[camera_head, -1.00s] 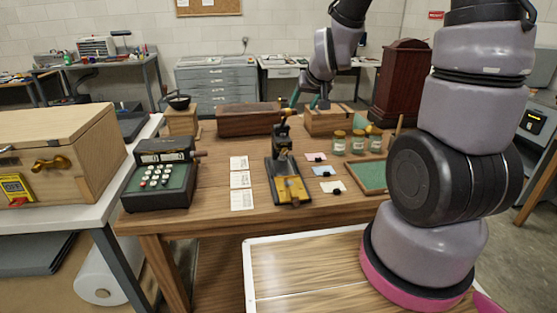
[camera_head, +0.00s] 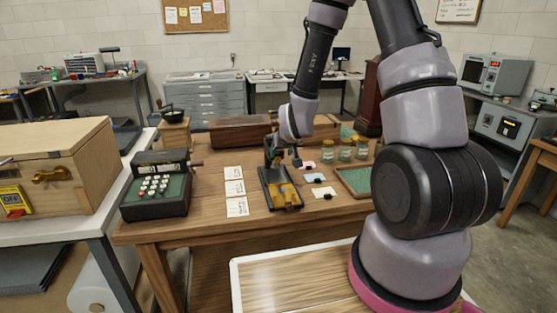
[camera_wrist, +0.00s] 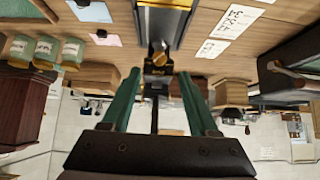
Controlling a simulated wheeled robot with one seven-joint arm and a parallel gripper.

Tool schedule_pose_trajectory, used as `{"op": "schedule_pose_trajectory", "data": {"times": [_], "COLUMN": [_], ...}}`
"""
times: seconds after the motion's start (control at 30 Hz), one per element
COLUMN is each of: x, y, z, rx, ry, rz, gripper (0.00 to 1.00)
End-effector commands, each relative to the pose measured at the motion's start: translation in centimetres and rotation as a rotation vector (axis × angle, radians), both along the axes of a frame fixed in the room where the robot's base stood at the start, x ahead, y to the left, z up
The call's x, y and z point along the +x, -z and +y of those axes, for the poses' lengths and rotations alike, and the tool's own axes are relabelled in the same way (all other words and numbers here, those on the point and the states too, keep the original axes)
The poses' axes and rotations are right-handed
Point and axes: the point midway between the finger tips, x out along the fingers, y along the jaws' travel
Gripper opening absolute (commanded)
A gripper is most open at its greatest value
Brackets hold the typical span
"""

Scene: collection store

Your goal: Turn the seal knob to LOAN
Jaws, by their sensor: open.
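A black and brass seal press (camera_head: 284,196) stands on the wooden table in the head view. Its black upright and brass-edged base also show in the wrist view (camera_wrist: 163,22). A small brass knob (camera_wrist: 172,62) sits at a black block on the press, with tiny gold marks too small to read. My gripper (camera_wrist: 158,72) is open, its two green fingers pointing at the press, with the knob between the fingertips in the picture. I cannot tell whether they touch it. In the head view my gripper (camera_head: 275,152) is at the upper part of the press, partly hiding it.
A black keypad machine (camera_head: 157,188) stands left of the press, with white cards (camera_head: 235,188) between. Right of it lie small coloured cards (camera_head: 314,178), several jars (camera_head: 345,151) and a green-lined tray (camera_head: 356,180). A wooden box (camera_head: 240,130) lies behind.

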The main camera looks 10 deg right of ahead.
Motion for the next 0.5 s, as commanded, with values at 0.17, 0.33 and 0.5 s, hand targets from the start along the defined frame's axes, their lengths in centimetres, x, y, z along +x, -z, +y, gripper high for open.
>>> {"op": "schedule_pose_trajectory", "data": {"times": [0.17,0.33,0.5], "x": [2.3,4.1,4.8], "y": [2.5,4.0,4.8], "z": [-0.1,0.0,0.0], "rx": [0.000,0.001,0.000], "ry": [0.001,0.001,0.000], "rz": [0.003,0.000,-0.001], "gripper": [0.60,0.60,0.60]}}
